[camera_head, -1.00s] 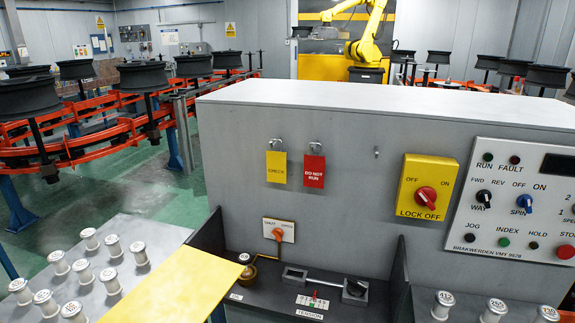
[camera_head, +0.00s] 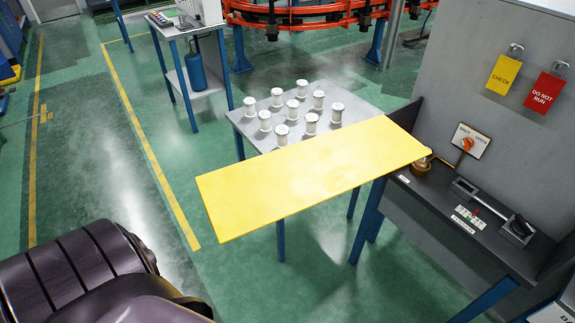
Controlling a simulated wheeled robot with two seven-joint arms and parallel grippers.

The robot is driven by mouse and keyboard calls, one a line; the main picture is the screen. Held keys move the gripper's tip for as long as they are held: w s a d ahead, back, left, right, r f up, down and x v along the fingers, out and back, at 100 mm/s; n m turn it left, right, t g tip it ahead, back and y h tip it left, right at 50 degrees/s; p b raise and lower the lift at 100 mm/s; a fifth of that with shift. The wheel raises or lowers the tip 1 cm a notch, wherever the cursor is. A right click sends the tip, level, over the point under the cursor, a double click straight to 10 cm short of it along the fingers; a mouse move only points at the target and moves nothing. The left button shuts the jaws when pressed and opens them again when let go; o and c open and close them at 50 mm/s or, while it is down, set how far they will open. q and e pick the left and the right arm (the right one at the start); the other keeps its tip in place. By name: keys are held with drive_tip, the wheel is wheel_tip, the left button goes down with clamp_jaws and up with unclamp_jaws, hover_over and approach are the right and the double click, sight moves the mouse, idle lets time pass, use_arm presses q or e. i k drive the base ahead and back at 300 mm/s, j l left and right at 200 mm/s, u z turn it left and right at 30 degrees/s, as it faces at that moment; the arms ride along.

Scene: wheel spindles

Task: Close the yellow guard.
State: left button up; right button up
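The yellow guard (camera_head: 310,180) is a flat yellow panel. It stands open, sticking out to the left from the front of the grey machine's dark bay (camera_head: 440,208). Its right end is by the bay's left side, near a brass-coloured round part (camera_head: 421,164). Its left end hangs free over the green floor. The bay's front is uncovered. Neither of my grippers is in view, and nothing is seen touching the guard.
A small table (camera_head: 365,104) with several white spools stands behind the guard. A dark ribbed part, probably mine, fills the lower left. Floor left of the guard is clear.

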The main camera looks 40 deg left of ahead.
sight(241, 199)
drive_tip(key=k+z, duration=0.35)
drive_tip(key=k+l+z, duration=0.1)
drive_tip(key=z, duration=0.25)
drive_tip(key=k+l+z, duration=0.2)
drive_tip(key=z, duration=0.15)
drive_tip(key=j+z, duration=0.1)
drive_tip(key=j, duration=0.5)
drive_tip(key=k+j+z, duration=0.15)
drive_tip(key=j, duration=0.4)
drive_tip(key=j+z, duration=0.1)
drive_tip(key=j, duration=0.5)
drive_tip(key=k+j+z, duration=0.15)
drive_tip(key=j, duration=0.4)
drive_tip(key=k+j, duration=0.1)
drive_tip(key=j, duration=0.65)
drive_tip(key=k+j, duration=0.1)
drive_tip(key=j, duration=1.45)
drive_tip(key=k, duration=0.05)
